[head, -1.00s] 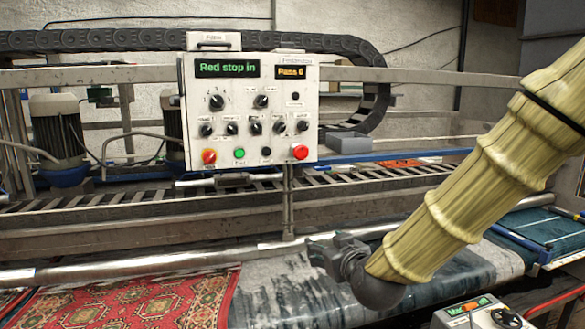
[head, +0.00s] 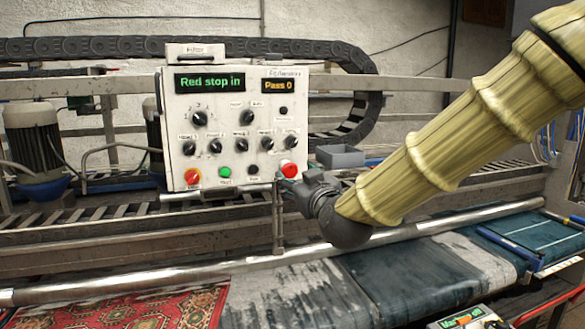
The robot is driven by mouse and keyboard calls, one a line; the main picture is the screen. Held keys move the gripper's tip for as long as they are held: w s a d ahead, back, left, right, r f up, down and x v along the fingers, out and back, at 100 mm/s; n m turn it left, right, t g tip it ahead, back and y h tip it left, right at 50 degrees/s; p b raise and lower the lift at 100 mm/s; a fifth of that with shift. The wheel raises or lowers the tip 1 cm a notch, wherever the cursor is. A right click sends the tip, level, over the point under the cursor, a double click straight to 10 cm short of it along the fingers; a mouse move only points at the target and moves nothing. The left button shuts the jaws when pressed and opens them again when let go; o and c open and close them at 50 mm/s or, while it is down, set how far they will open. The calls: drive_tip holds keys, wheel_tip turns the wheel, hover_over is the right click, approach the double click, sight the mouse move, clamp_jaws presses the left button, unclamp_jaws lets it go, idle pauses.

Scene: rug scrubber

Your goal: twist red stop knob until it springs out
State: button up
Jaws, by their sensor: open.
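The red stop knob (head: 289,169) is at the lower right corner of the white control panel (head: 215,110). Its round red face shows in the head view. The panel's green display (head: 209,82) reads "Red stop in". My gripper (head: 290,186) is open, just below and to the right of the knob in the picture. The fingers are small and dark, and I cannot tell whether they touch the knob. No object shows between them.
A red-orange switch (head: 193,176), a green button (head: 225,172) and several black knobs are also on the panel. A metal roller (head: 180,280) and a patterned red rug (head: 150,308) lie below. A grey box (head: 340,156) stands right of the panel.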

sight(291, 172)
drive_tip(key=shift+p+x, duration=1.2)
drive_tip(key=shift+x, duration=1.9)
